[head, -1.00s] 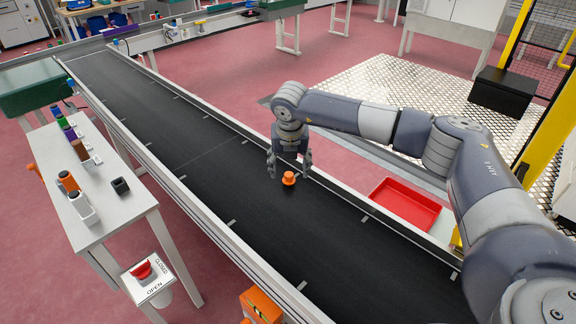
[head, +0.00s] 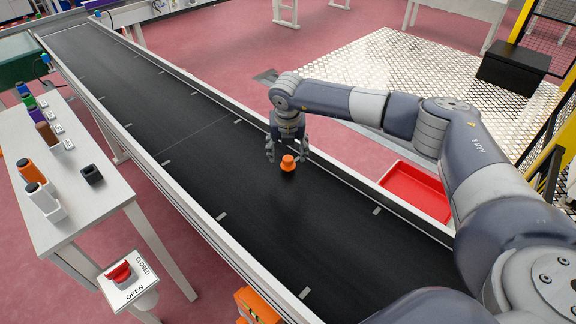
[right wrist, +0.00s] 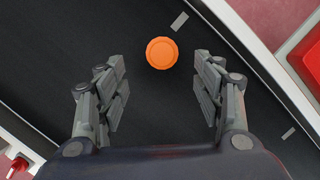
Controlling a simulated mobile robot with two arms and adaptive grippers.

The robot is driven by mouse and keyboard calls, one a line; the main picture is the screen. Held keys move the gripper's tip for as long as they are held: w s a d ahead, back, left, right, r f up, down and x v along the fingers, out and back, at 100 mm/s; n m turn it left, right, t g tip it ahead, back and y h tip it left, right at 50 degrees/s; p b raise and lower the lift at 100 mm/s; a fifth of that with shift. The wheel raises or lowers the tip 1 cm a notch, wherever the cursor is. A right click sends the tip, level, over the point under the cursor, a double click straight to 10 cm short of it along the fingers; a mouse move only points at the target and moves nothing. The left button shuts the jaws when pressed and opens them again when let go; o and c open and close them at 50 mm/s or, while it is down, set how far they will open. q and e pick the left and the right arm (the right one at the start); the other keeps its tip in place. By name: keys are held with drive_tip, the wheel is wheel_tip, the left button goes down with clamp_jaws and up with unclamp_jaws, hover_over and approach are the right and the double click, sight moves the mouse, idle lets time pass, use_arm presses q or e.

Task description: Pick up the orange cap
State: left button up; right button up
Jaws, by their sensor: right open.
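The orange cap (head: 288,163) sits on the black conveyor belt (head: 215,165), near the belt's far side. My right gripper (head: 286,157) is open and empty, just behind and above the cap in the head view. In the right wrist view the cap (right wrist: 162,53) lies ahead of the gap between the two open fingers (right wrist: 162,90), roughly centred between them. No finger touches it in that view. My left gripper is not in view.
A red tray (head: 440,207) is beside the belt on the right. The belt around the cap is clear.

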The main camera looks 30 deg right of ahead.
sight(288, 158)
drive_tip(key=shift+w+d+x, duration=0.15)
drive_tip(key=shift+x, duration=1.5)
drive_tip(key=shift+w+d+x, duration=0.15)
drive_tip(key=shift+w+x, duration=0.05)
drive_tip(key=shift+x, duration=1.5)
drive_tip(key=shift+r, duration=0.15)
drive_tip(key=shift+c, duration=0.6)
drive_tip(key=c, duration=0.7)
